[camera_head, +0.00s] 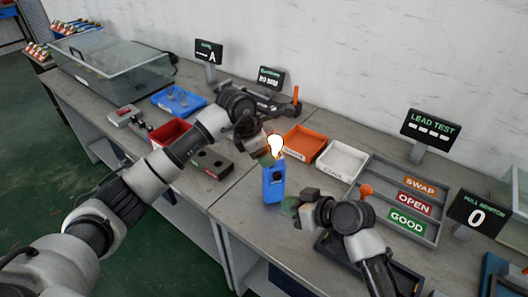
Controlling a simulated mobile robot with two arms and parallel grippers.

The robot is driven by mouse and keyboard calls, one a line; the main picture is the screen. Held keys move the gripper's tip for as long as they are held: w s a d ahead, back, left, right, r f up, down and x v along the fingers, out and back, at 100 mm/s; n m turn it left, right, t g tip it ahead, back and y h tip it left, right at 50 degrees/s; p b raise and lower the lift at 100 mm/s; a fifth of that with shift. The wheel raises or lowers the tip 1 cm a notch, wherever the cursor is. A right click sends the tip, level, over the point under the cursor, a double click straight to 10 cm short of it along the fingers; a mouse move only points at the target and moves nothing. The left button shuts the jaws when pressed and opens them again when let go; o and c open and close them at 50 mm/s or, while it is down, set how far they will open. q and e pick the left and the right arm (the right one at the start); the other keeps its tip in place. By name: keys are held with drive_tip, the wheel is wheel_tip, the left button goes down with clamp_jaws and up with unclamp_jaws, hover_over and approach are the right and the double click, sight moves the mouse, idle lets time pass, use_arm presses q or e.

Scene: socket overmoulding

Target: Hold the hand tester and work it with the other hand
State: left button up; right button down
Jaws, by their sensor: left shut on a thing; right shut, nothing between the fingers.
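The hand tester (273,185) is a blue upright device with a dark round spot on its front and a bright glowing white bulb shape (276,146) at its top. My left gripper (266,158) is shut on the upper part of the tester, and its fingers partly hide the top. Whether the tester's base touches the bench cannot be told. My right gripper (290,206) is shut and empty, just to the right of the tester's lower part. Whether it touches the tester is unclear.
An orange tray (304,143) and a white tray (341,161) lie behind the tester. A grey sorting tray (432,236) with SWAP, OPEN and GOOD labels lies right. A LEAD TEST display (430,130) and a display reading 0 (477,213) stand behind. A red bin (168,132) is left.

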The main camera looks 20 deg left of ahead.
use_arm(q)
drive_tip(key=o, duration=1)
drive_tip(key=shift+c, duration=0.2)
